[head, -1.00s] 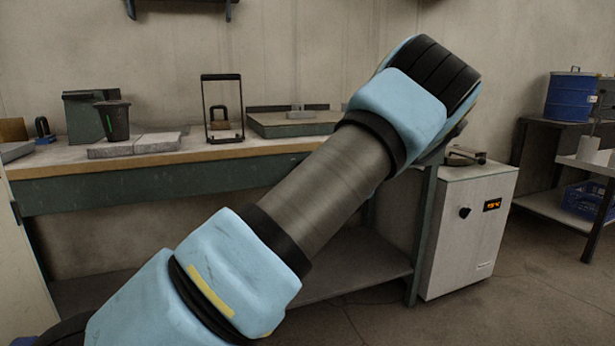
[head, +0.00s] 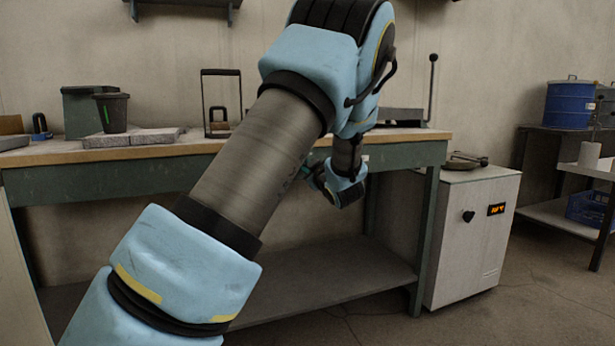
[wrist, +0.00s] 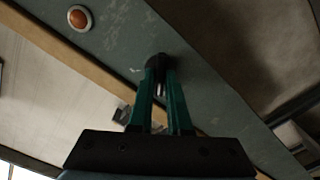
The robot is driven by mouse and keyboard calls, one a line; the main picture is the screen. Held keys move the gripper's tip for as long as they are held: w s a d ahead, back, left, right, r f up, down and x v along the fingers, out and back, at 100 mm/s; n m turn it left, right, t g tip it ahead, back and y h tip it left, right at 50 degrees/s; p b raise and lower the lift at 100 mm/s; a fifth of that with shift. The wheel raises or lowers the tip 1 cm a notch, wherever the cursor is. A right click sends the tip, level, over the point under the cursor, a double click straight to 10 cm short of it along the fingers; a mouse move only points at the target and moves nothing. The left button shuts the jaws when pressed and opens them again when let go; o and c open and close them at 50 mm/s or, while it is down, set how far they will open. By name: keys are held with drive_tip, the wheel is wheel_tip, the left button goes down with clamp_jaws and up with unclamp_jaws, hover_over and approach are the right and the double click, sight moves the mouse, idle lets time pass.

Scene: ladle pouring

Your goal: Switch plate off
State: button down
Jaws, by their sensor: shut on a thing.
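A black knob (wrist: 157,60) sits on the dark green front panel (wrist: 205,75) of the workbench. My gripper (wrist: 161,84) has its teal fingers closed around this knob in the wrist view, and the fingertips partly cover it. An orange round lamp or button (wrist: 79,17) in a metal ring is on the same panel, up and left of the knob; I cannot tell if it is lit. In the head view my gripper (head: 308,170) is at the bench front, mostly hidden behind my arm, and the knob is hidden there.
A white cabinet (head: 460,250) with its own dark knob (head: 468,216) and orange display (head: 496,209) stands right of the bench. A dark cup (head: 111,112), grey slabs (head: 135,138) and a black-framed ladle-like stand (head: 220,100) are on the bench top. The lower shelf is clear.

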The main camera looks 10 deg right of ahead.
drive_tip(key=shift+f+n+b, duration=0.1)
drive_tip(key=shift+n+b, duration=0.55)
drive_tip(key=shift+n, duration=0.15)
drive_tip(key=c, duration=0.9)
unclamp_jaws()
drive_tip(key=shift+o, duration=0.2)
drive_tip(key=s+d+p, duration=0.1)
drive_tip(key=s, duration=0.9)
drive_tip(key=shift+s+d, duration=0.2)
drive_tip(key=shift+s, duration=0.2)
drive_tip(key=shift+a, duration=0.1)
